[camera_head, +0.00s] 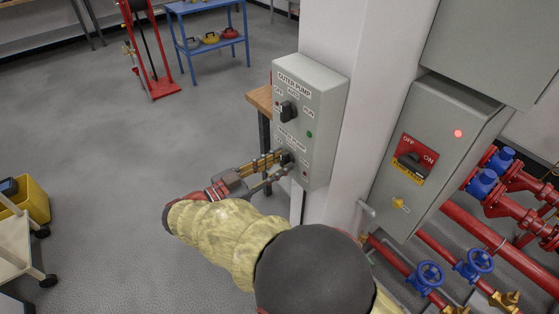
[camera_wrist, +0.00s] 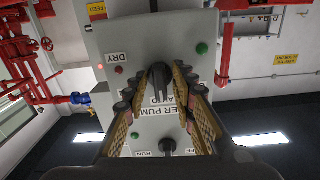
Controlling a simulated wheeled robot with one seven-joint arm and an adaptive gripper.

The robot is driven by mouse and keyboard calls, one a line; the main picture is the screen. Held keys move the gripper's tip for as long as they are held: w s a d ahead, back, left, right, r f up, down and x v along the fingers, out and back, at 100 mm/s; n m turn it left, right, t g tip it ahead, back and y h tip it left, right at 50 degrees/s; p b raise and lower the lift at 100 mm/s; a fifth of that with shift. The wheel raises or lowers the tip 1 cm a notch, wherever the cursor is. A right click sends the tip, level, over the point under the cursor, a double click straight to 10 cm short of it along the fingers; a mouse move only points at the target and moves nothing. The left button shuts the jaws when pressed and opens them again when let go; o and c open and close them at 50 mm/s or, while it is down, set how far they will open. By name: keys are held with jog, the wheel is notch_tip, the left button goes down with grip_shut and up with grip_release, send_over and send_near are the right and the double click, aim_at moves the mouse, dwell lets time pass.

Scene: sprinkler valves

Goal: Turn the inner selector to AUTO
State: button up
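The grey pump panel (camera_head: 318,99) is fixed to a white pillar, with the outer pump selector (camera_head: 288,110) above and the inner selector (camera_head: 286,158) below. My gripper (camera_head: 280,160) reaches the inner selector from the left and partly hides it. In the wrist view the black inner selector knob (camera_wrist: 159,82) stands between my two spread fingers (camera_wrist: 158,92), its long side near vertical in the picture. A gap shows on the knob's left; contact on the right is unclear. The outer selector (camera_wrist: 167,146) shows lower in that view. The inner AUTO label is partly hidden.
A grey box with a red OFF/ON switch (camera_head: 411,161) stands right of the pillar, above red pipes with blue valve wheels (camera_head: 430,275). A wooden bench (camera_head: 261,98) is behind the panel. The floor (camera_head: 120,190) at left is largely clear.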

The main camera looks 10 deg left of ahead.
jog(key=shift+o, duration=0.7)
jog(key=shift+v, duration=3)
